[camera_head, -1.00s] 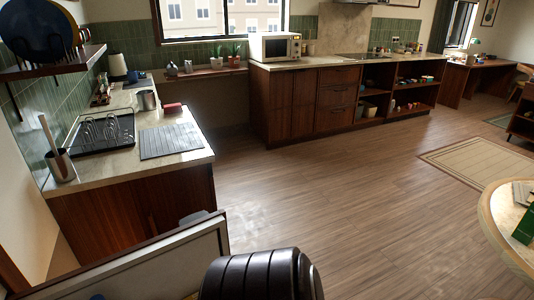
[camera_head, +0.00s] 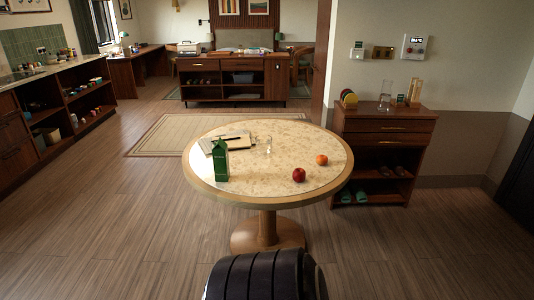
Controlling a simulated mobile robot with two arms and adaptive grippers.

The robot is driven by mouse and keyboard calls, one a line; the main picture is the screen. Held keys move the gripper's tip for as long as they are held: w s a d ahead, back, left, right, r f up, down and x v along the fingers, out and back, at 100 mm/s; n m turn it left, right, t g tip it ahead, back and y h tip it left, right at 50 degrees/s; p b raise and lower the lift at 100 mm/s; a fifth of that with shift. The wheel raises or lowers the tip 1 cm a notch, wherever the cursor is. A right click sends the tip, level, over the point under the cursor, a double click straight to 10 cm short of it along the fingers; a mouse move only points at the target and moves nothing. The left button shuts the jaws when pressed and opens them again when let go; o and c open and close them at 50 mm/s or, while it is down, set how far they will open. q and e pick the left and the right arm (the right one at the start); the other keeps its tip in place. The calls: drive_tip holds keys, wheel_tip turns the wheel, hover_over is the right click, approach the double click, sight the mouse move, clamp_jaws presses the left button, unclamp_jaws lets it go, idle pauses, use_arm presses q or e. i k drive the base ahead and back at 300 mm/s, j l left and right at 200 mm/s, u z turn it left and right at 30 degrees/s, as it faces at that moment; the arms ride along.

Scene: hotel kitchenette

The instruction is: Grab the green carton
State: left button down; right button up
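The green carton (camera_head: 221,161) stands upright on the left part of the round table (camera_head: 268,192), near its front left edge. Neither of my grippers shows in the head view. Only a dark rounded part of my own body shows at the bottom middle.
On the table are a board with a dark item (camera_head: 236,139), a clear glass (camera_head: 264,145), a red apple (camera_head: 299,175) and an orange fruit (camera_head: 321,160). A wooden cabinet (camera_head: 385,125) stands close behind right. Open floor (camera_head: 120,225) lies left and in front.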

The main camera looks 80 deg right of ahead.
sight(219, 151)
drive_tip(key=z, duration=2.15)
drive_tip(key=i+j+z, duration=0.15)
drive_tip(key=k+l, duration=0.05)
